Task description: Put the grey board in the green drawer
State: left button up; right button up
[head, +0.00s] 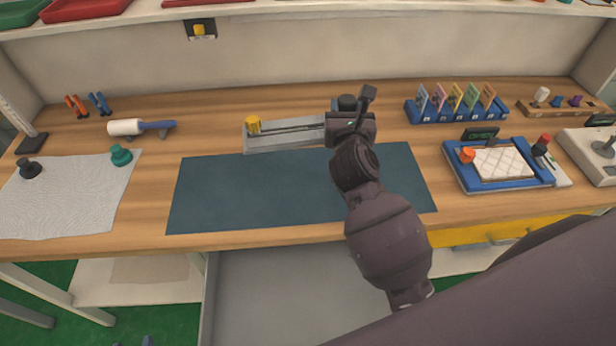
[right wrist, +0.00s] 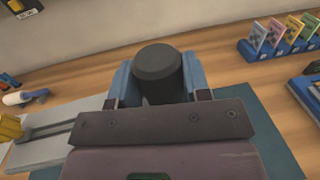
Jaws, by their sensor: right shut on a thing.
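A light grey board (head: 285,138) with a long dark slot and a yellow knob (head: 253,123) at its left end lies at the back middle of the worktop. It also shows at the left of the right wrist view (right wrist: 65,130). My right gripper (head: 350,112) is at the board's right end, shut on a black knob (right wrist: 158,68), which stands between its fingers. The gripper hides that end of the board. A pulled-out drawer (head: 280,290) with a grey inside is below the table's front edge; I see no green on it. My left gripper is not in view.
A dark blue mat (head: 250,190) covers the middle front. A grey cloth (head: 70,195) and a white roller (head: 125,127) are at left. A blue card rack (head: 455,108) and a blue tray (head: 455,160) are at right, above a yellow drawer (head: 470,235).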

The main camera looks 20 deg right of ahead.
notch_tip(320, 180, down, 16)
jog(key=shift+b, duration=0.4)
notch_tip(320, 180, down, 3)
jog(key=shift+f+b, duration=0.1)
jog(key=shift+b, duration=0.55)
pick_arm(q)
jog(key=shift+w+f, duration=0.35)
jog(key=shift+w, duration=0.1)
pick_arm(e)
jog(key=shift+f, duration=0.15)
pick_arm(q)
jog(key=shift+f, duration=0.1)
pick_arm(e)
jog(key=shift+f, duration=0.1)
jog(key=shift+f, duration=0.1)
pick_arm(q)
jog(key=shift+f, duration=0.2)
pick_arm(e)
jog(key=o, duration=1.2)
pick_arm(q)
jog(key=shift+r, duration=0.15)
pick_arm(e)
jog(key=shift+o, duration=0.2)
